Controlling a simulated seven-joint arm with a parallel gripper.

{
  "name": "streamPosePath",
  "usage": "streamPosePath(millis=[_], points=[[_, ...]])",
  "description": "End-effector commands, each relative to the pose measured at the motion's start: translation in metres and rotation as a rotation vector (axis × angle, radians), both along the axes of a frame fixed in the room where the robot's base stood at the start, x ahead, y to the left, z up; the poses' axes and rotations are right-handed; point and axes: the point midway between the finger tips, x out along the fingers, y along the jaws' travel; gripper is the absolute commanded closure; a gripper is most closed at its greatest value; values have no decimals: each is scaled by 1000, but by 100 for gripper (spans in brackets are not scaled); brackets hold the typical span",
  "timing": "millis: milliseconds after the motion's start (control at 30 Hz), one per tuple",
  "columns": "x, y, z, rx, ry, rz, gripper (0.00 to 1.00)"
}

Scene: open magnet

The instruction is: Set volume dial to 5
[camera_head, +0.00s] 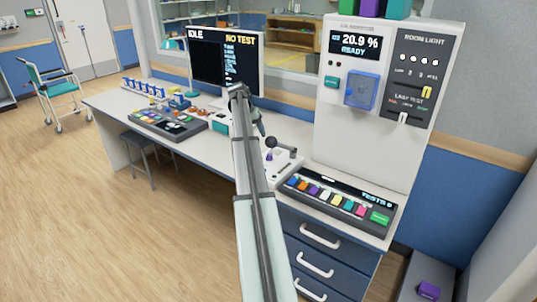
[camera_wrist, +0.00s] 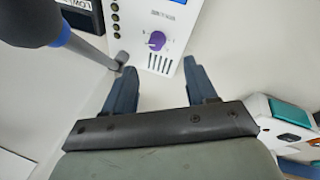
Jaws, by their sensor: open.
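In the head view my gripper (camera_head: 259,128) hangs over the desk near a dark-knobbed lever (camera_head: 271,142); the arm hides part of the desk there.
A console with coloured buttons (camera_head: 338,197) lies right of the lever on the desk (camera_head: 120,101). A wall unit (camera_head: 345,130) reads 20.9 %, READY. A monitor (camera_head: 208,65) reads IDLE, NO TEST. In the wrist view, a grey rod (camera_wrist: 90,48) stands close left of my fingers.

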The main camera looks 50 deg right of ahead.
Motion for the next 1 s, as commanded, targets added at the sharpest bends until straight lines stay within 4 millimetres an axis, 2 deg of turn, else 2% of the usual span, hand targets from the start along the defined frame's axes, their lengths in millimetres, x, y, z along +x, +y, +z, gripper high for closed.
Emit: streamPosePath(millis=[1000], points=[[-3, -10, 4, 337, 561, 1742, 43]])
